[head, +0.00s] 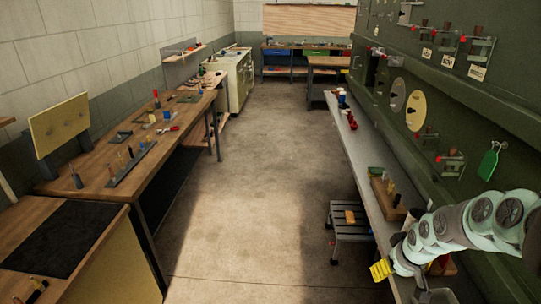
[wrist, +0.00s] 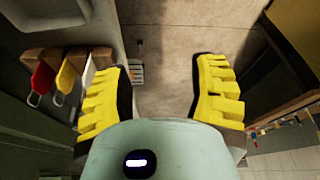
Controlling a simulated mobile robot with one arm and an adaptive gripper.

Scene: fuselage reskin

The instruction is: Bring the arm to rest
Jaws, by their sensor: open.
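My arm reaches in from the right edge of the head view, beside the long narrow shelf along the green wall. My gripper (head: 383,270) shows there as a small yellow end at the shelf's front edge. In the wrist view my gripper (wrist: 163,92) has its two yellow ridged fingers wide apart. Nothing is between them but a view of the floor. The far side of the gripper is hidden in the head view.
A wooden block with red, yellow and white handles (wrist: 62,62) lies left of the fingers. A step stool (head: 350,222) stands on the floor by the shelf (head: 372,160). A long workbench (head: 130,150) with tools lines the left wall. The aisle floor (head: 250,170) is clear.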

